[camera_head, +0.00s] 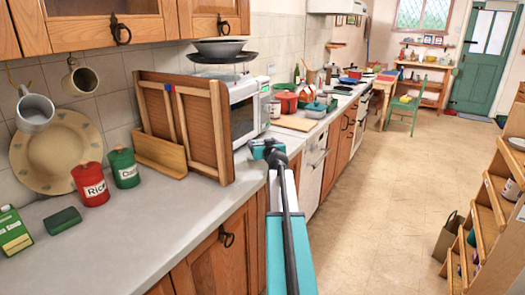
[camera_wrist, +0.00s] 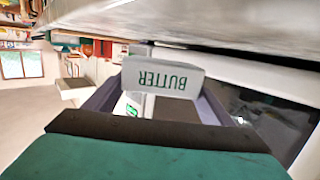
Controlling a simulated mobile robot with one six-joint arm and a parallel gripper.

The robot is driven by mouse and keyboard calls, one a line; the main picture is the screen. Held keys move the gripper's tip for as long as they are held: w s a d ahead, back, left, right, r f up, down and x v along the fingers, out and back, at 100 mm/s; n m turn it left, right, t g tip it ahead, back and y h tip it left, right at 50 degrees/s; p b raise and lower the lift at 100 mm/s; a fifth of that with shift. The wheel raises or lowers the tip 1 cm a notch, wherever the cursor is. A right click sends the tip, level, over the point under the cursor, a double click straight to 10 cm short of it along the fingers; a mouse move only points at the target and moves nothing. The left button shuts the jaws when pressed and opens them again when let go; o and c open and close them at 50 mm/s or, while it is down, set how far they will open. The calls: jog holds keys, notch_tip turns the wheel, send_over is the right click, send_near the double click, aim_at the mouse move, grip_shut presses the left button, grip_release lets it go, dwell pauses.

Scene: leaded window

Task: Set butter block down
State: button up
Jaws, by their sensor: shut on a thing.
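My gripper (camera_head: 270,148) is over the front edge of the grey counter (camera_head: 130,235), beside the microwave (camera_head: 243,110). In the wrist view it is shut on the butter block (camera_wrist: 163,76), a pale block with green "BUTTER" lettering that appears upside down. The block sits between the two dark fingers. In the head view I cannot make out the block, as my arm and gripper cover that spot. The wrist view shows a grey surface close by along its top; I cannot tell whether the block touches it.
A wooden rack (camera_head: 185,125) stands on the counter left of my gripper. Red (camera_head: 90,184) and green (camera_head: 124,168) canisters, a dark green block (camera_head: 63,221) and a green carton (camera_head: 13,232) are further left. The counter's front middle is bare. Wooden shelves (camera_head: 490,215) stand at right.

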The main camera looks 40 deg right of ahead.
jog(key=shift+f, duration=1.7)
jog(key=o, duration=1.2)
jog(key=shift+o, duration=0.2)
jog(key=shift+r, duration=0.1)
jog(key=shift+b+v, duration=0.55)
jog(key=shift+v, duration=2.4)
jog(key=shift+b+v, duration=0.45)
jog(key=shift+v, duration=2.6)
